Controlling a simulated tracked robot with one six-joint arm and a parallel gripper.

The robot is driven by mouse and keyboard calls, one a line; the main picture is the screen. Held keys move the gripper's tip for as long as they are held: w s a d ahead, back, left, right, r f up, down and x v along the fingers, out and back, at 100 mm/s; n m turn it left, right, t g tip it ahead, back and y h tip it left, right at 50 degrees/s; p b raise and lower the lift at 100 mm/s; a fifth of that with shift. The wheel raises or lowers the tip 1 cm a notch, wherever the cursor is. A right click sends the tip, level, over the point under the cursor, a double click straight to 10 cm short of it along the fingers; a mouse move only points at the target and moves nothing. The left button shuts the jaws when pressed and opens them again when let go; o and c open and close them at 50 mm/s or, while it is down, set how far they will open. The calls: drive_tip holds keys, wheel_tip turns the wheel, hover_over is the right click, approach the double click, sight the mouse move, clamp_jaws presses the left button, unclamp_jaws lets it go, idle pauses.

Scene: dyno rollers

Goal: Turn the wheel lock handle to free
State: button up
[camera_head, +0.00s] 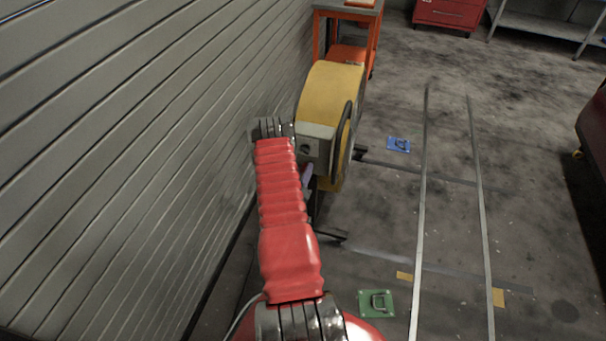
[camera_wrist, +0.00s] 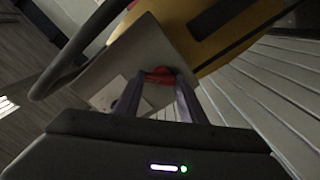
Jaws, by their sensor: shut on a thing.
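The yellow machine (camera_head: 330,92) with a grey box face stands by the slatted wall in the head view. In the wrist view its grey panel (camera_wrist: 125,62) and yellow body (camera_wrist: 215,38) fill the upper middle. A red handle (camera_wrist: 160,75), which looks like the wheel lock handle, sits on the panel. My gripper (camera_wrist: 160,82) is shut on this red handle, with one finger on each side. My red arm reaches forward to the machine in the head view. The handle and most of the gripper are hidden behind my arm there, with a finger showing (camera_head: 308,176).
A dark ring-shaped wheel (camera_head: 343,140) is on the machine's right side; its rim also curves across the wrist view (camera_wrist: 75,55). The slatted wall (camera_head: 120,150) is close on the left. An orange cart (camera_head: 347,50) stands behind. Floor with two rails (camera_head: 420,200) lies open to the right.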

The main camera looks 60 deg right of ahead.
drive_tip(key=shift+w+f+n, duration=0.1)
drive_tip(key=shift+w+n, duration=0.05)
drive_tip(key=shift+n, duration=2.15)
drive_tip(key=shift+w+n, duration=0.1)
drive_tip(key=shift+n, duration=2.2)
drive_tip(key=o, duration=1)
drive_tip(key=shift+o, duration=0.2)
drive_tip(key=s+a, duration=0.2)
drive_tip(key=a, duration=1.1)
drive_tip(key=shift+a, duration=0.35)
drive_tip(key=shift+s+f, duration=0.1)
